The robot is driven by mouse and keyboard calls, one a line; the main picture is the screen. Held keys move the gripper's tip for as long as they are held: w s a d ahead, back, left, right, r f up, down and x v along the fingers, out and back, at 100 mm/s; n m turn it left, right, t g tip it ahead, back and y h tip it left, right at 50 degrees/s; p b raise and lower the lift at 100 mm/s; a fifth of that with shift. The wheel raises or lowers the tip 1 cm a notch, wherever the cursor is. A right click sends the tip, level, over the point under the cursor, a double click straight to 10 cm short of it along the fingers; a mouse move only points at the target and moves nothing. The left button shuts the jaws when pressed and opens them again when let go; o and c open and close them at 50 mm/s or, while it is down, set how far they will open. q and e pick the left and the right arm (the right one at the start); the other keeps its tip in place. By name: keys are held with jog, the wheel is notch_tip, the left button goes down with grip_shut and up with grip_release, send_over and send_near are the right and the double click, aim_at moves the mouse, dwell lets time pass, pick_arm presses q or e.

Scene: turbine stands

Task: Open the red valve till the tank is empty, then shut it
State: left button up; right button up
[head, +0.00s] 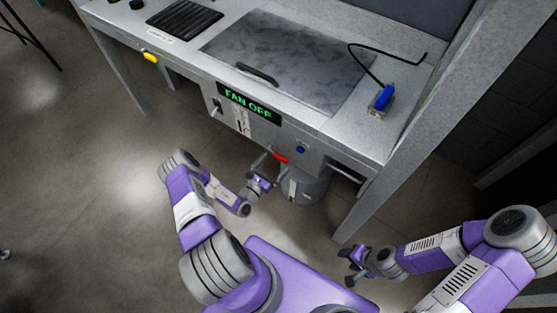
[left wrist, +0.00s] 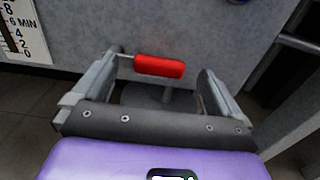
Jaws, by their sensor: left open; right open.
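The red valve handle (head: 281,158) is on the front of the grey bench, at its lower edge. In the left wrist view the red handle (left wrist: 160,66) lies level on a thin metal stem, between my open fingers as seen from there; I cannot tell if they touch it. My left gripper (head: 264,178) is open, just below and left of the handle. A level scale (left wrist: 24,30) marked with numbers and MIN shows at the left of the wrist view; its reading is unclear. My right gripper (head: 352,266) is open and empty, low and away from the bench.
A grey round vessel (head: 312,188) stands under the bench below the handle. A FAN OFF display (head: 250,103), a blue knob (head: 301,149) and a yellow handle (head: 150,57) are on the front. A bench leg (head: 376,190) stands right.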

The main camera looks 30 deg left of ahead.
aim_at(279, 158)
pick_arm(q)
jog(key=shift+w+d+b, duration=0.15)
jog(key=shift+w+b, duration=0.25)
jog(key=shift+w, duration=1.5)
jog(key=c, duration=1.5)
